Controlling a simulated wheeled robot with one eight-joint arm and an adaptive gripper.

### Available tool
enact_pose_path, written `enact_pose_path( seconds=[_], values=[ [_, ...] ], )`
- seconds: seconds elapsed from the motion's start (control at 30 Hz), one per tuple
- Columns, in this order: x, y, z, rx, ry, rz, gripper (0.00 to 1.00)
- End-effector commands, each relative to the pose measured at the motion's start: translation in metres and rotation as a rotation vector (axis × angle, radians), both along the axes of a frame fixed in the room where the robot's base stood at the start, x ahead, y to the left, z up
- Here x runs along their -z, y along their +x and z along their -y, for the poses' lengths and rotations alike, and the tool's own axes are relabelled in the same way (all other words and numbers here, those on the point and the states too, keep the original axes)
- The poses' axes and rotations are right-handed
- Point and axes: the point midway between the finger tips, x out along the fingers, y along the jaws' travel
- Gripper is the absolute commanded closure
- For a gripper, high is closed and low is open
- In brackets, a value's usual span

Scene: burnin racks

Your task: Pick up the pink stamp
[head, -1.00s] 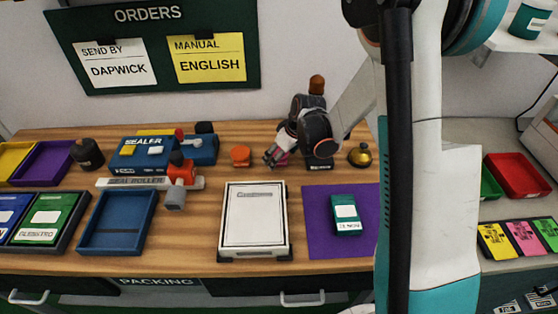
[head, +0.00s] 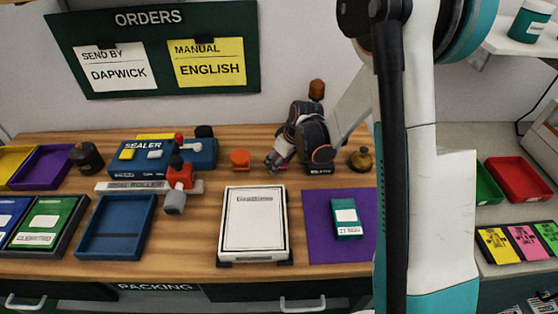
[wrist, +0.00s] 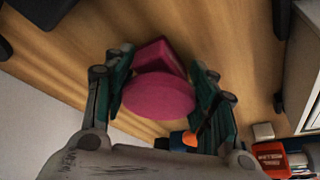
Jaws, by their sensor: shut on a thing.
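The pink stamp (wrist: 158,95) fills the space between the two fingers of my gripper (wrist: 160,78) in the wrist view. Its round end faces the camera and a blockier pink part shows beyond it. My gripper is shut on it, with a finger on each side. In the head view my gripper (head: 275,164) is low over the back of the wooden table, right of an orange stamp-like object (head: 240,159). The stamp is mostly hidden there by the fingers, and I cannot tell whether it touches the table.
A white framed board (head: 254,225) lies in front, beside a purple mat (head: 318,230) holding a teal device (head: 346,218). The blue sealer (head: 142,156) and an empty blue tray (head: 116,228) are left.

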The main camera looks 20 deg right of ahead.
Motion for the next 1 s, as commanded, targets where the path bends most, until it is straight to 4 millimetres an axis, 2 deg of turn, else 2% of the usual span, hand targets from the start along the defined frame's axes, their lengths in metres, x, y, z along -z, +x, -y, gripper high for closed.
enact_pose_path(
  seconds=[0.17, 0.27, 0.7, 0.83, 1.0],
  values=[
    [-0.016, 0.000, 0.000, 0.000, 0.000, 0.000, 0.73],
    [-0.033, 0.000, 0.000, 0.000, 0.000, 0.000, 0.73],
    [-0.150, -0.001, 0.000, 0.000, 0.000, 0.000, 0.73],
    [-0.174, 0.000, 0.000, 0.000, 0.000, 0.000, 0.73],
    [-0.192, 0.000, 0.000, 0.000, 0.000, 0.000, 0.73]
  ],
)
